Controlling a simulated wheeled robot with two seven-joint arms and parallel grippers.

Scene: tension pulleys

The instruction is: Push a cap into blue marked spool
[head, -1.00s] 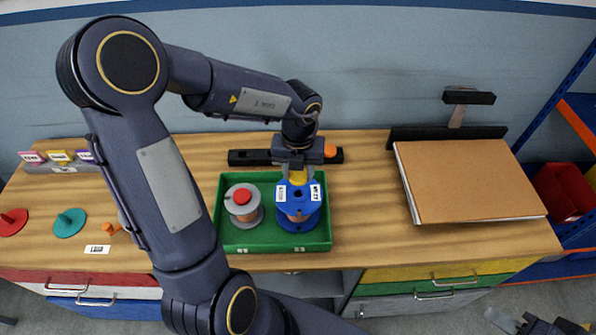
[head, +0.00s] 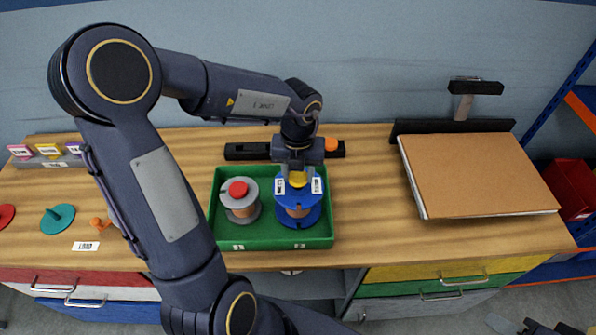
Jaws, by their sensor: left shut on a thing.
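My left gripper (head: 297,171) points down over the blue spool and is shut on a yellow cap (head: 298,180). The blue spool (head: 299,221) stands upright in the green tray (head: 267,240), on its right side. It has blue flanges, a copper-coloured winding and white labels on top. The cap is at the middle of the spool's top and hides the hole; I cannot tell how deep it sits. A grey spool (head: 242,212) with a red cap (head: 238,188) stands beside it on the left. Dark parts at the bottom right edge may be my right gripper (head: 540,325), mostly cut off.
A teal cap (head: 58,218) and a small orange piece (head: 99,223) lie on the left of the wooden bench. A dark bar (head: 248,151) lies behind the tray. A brown flat box (head: 480,174) is on the right. The bench between tray and box is clear.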

